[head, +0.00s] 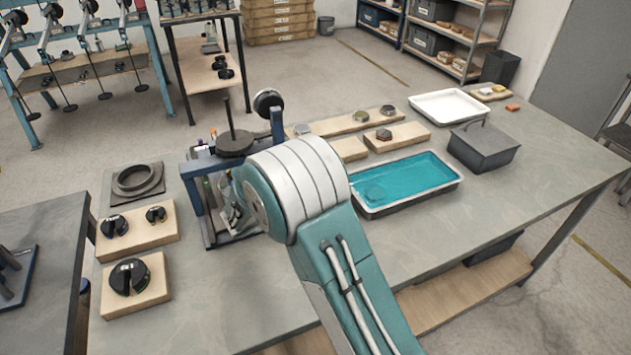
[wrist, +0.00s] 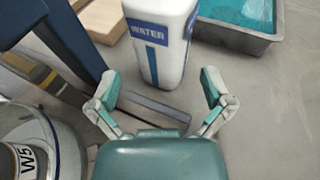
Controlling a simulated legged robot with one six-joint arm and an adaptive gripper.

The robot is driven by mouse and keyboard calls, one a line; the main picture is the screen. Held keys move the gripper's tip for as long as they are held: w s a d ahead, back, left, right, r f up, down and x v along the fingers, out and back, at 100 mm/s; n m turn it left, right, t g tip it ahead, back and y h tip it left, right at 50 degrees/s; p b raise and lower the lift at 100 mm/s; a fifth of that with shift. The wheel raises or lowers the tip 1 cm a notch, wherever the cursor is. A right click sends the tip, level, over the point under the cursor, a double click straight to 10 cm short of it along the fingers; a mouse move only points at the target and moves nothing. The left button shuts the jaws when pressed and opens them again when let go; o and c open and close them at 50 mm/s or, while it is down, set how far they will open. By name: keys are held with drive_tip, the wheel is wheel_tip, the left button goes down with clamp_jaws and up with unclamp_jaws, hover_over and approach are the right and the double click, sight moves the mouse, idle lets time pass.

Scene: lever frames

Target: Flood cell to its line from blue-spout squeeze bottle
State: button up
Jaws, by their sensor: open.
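A white bottle (wrist: 172,42) with a blue label reading WATER stands ahead of my gripper (wrist: 159,82) in the wrist view. Its top is cut off by the picture edge, so no spout shows. My gripper is open, with one finger on each side of the bottle's lower front and a gap on both sides. A blue lever frame (head: 196,212) stands on the bench in the head view, and its post (wrist: 62,45) shows at the left of the wrist view. My arm hides the gripper and bottle in the head view. I cannot make out the cell or its line.
A metal cylinder marked W5 (wrist: 62,150) is close on the left. A tray of teal liquid (head: 440,187) lies to the right, also in the wrist view (wrist: 238,40). The right front bench (head: 520,215) is clear.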

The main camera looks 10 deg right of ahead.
drive_tip(key=x, duration=0.5)
drive_tip(key=shift+s+d+r, duration=0.1)
drive_tip(key=shift+s, duration=0.05)
drive_tip(key=shift+w+d, duration=0.3)
drive_tip(key=shift+d, duration=0.1)
drive_tip(key=shift+w+a+f, duration=0.1)
drive_tip(key=shift+f, duration=0.1)
drive_tip(key=c, duration=0.4)
drive_tip(key=shift+r, duration=1.55)
drive_tip(key=shift+c, duration=0.2)
